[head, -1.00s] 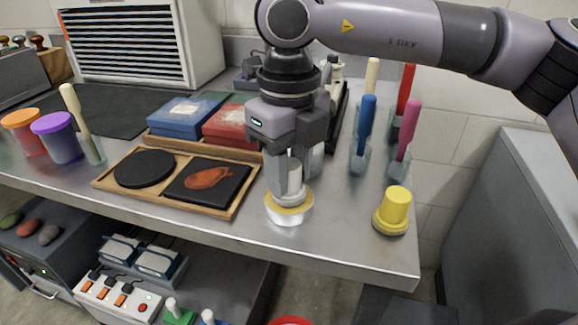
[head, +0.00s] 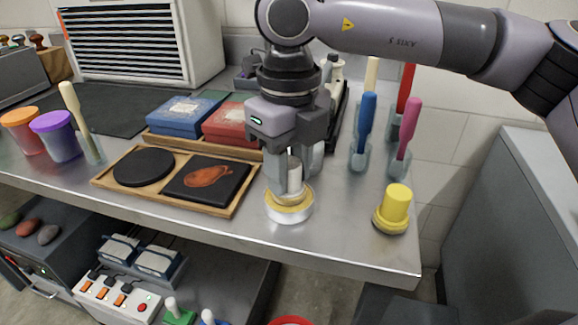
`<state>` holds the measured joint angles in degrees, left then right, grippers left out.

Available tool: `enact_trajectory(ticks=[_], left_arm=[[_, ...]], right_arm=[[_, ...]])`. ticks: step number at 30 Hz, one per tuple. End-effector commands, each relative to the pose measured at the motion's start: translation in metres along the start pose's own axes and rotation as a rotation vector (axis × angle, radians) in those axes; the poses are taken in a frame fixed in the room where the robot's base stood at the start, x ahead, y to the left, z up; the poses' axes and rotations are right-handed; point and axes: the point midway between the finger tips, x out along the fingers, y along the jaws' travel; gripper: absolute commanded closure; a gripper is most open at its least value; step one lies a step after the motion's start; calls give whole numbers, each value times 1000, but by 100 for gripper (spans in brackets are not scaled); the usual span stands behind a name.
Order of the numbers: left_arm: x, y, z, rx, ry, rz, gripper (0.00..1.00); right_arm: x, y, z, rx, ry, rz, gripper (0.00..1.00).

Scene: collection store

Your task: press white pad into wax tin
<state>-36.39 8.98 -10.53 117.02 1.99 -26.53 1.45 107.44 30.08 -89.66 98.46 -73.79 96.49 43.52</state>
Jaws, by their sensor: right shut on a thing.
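My right gripper (head: 289,188) points straight down over the front of the steel bench and is shut on the white pad's handle (head: 295,173). The pad is upright at the wax tin (head: 289,215), a low round pale tin with yellow at its top. The pad's lower part is at the tin's top; whether its face still touches the wax I cannot tell. The fingers partly hide the pad. My left gripper is not in view.
A yellow knobbed piece (head: 393,210) stands to the right. A wooden tray (head: 127,199) holds a black disc (head: 144,167) and a dark tile with an orange print (head: 208,180) to the left. Blue (head: 363,132) and pink (head: 405,140) handled tools stand behind.

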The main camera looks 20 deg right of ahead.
Motion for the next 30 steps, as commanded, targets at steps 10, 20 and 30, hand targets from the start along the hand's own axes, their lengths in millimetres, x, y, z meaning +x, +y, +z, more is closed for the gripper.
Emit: enact_trajectory(ticks=[10,20,30], left_arm=[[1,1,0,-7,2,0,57],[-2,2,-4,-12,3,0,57],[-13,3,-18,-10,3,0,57]], right_arm=[[3,0,-1,-1,6,0,90],[-2,1,-1,-2,7,0,90],[-31,0,0,-1,3,0,90]])
